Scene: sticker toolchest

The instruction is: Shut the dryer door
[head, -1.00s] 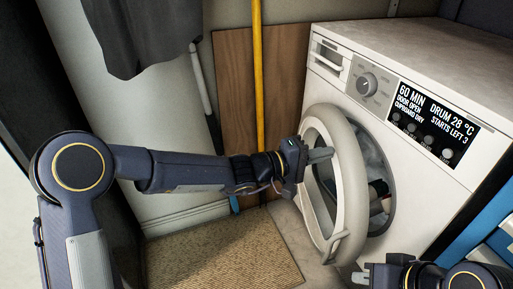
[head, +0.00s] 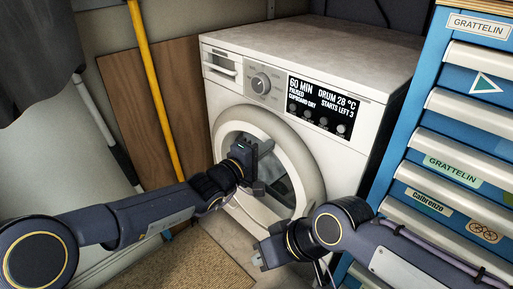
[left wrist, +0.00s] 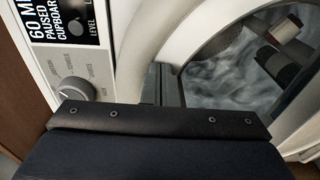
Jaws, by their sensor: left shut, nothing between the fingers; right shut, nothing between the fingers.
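The white dryer (head: 300,100) stands at the centre of the head view. Its round door (head: 305,175) lies flush against the front, and the display (head: 318,106) reads "PAUSED". My left gripper (head: 258,187) is shut and empty, in front of the door's window; I cannot tell whether it touches the door. In the left wrist view the door's ring (left wrist: 182,28) and dark glass (left wrist: 235,75) are close, with the fingers (left wrist: 168,85) partly hidden by the wrist. My right gripper (head: 262,259) is shut and empty, low in front of the dryer.
A blue tool chest (head: 425,140) with pale drawers stands close on the right. A yellow pole (head: 158,90) and a wooden board (head: 140,115) lean at the left. A woven mat (head: 190,265) lies on the floor.

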